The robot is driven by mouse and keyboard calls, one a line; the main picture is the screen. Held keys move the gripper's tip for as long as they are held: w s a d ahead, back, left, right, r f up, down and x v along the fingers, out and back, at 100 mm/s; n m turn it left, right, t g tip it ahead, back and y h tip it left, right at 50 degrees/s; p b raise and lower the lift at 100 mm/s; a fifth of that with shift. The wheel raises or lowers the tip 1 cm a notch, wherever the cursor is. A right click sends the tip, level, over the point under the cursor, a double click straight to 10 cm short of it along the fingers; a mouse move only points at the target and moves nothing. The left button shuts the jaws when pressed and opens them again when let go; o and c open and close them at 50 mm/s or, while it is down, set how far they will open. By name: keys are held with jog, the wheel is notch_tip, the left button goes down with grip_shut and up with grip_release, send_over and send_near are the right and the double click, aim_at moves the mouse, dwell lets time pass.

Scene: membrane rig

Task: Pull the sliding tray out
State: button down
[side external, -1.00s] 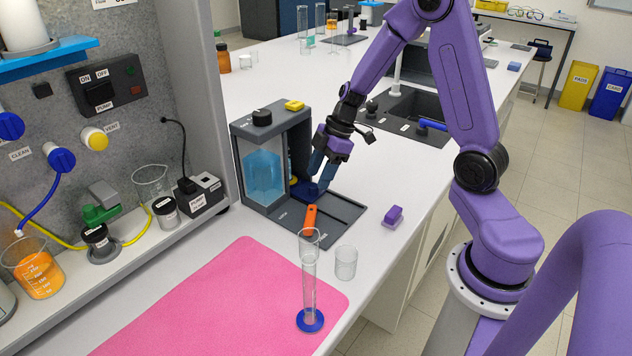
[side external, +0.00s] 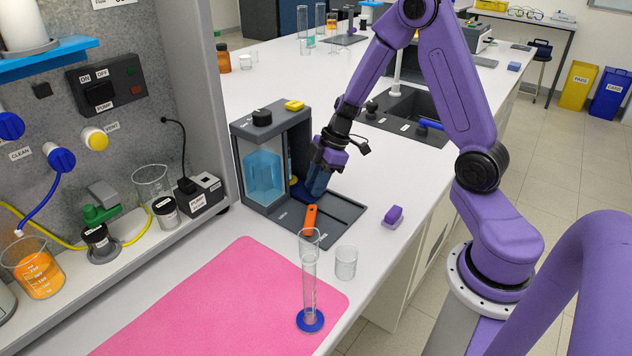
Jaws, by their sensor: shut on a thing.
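The dark blue sliding tray (side external: 301,192) sits low at the open right side of the grey membrane housing (side external: 247,158), and part of it is hidden inside. My gripper (side external: 316,188) points down at the tray's outer end, with its blue fingers shut on it. The fingers hide the exact contact.
A grey base plate (side external: 337,212) extends right of the housing, with an orange-handled item (side external: 310,218) at its front. A blue-footed glass cylinder (side external: 310,290) and an empty beaker (side external: 346,263) stand in front. A purple block (side external: 393,216) lies to the right.

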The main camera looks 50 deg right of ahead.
jog(key=shift+s, duration=5.65)
jog(key=c, duration=0.9)
grip_release()
jog(key=shift+s, duration=0.1)
jog(key=shift+r, duration=0.1)
jog(key=shift+v, duration=0.75)
jog(key=v, duration=1.5)
jog(key=shift+r, duration=0.35)
